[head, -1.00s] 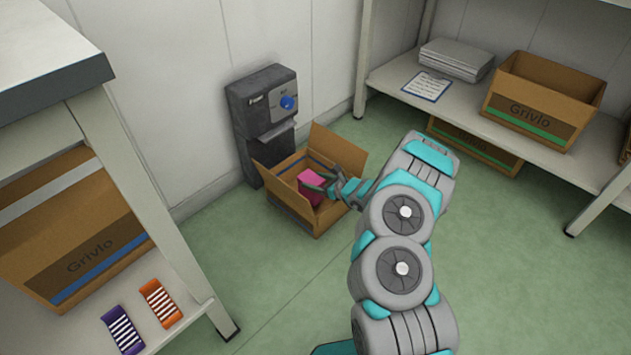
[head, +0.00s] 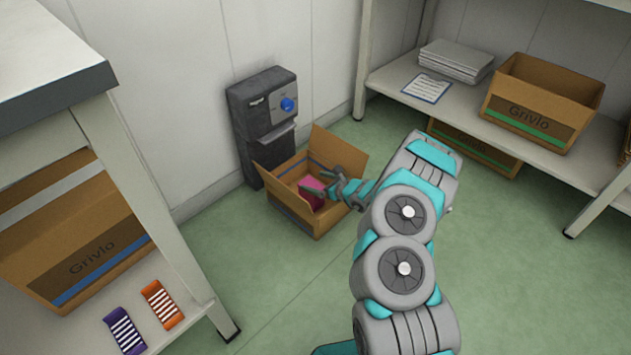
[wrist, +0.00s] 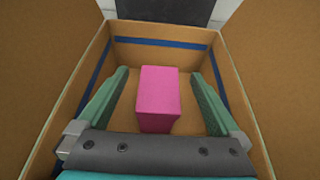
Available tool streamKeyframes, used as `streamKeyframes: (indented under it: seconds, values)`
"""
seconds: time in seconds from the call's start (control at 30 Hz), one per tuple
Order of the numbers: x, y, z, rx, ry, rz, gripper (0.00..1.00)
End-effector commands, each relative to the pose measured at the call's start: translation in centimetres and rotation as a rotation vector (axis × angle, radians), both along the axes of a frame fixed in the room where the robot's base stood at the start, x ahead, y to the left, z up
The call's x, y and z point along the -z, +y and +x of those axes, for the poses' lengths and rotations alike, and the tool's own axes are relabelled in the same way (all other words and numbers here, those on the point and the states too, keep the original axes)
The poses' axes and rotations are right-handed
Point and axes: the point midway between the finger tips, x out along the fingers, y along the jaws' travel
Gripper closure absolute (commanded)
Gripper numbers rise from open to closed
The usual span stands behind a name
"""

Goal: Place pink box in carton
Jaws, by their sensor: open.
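The pink box (head: 312,189) is inside the open carton (head: 294,213) on the floor. In the wrist view the pink box (wrist: 157,97) stands between my two fingers, with a gap on each side. The carton's walls and blue stripe (wrist: 160,42) surround it there. My gripper (wrist: 158,85) is open and reaches into the carton over the box. In the head view my gripper (head: 328,188) is at the carton's right side and partly covers the box. Whether the box rests flat on the carton's bottom is hard to tell.
A dark grey dispenser (head: 262,115) with a blue knob stands behind the carton against the wall. A shelf at right holds a cardboard box (head: 540,105) and papers (head: 455,60). A left shelf holds a large box (head: 85,240) and small striped packs (head: 125,330). Green floor is clear in front.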

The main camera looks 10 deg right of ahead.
Motion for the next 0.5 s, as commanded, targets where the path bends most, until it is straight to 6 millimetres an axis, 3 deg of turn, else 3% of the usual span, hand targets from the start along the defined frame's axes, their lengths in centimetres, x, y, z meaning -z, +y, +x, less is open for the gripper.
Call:
streamKeyframes:
  seconds: [0.5]
  values:
    - [-4.1, -5.5, -7.3, 0.005, -0.004, 0.005, 0.0]
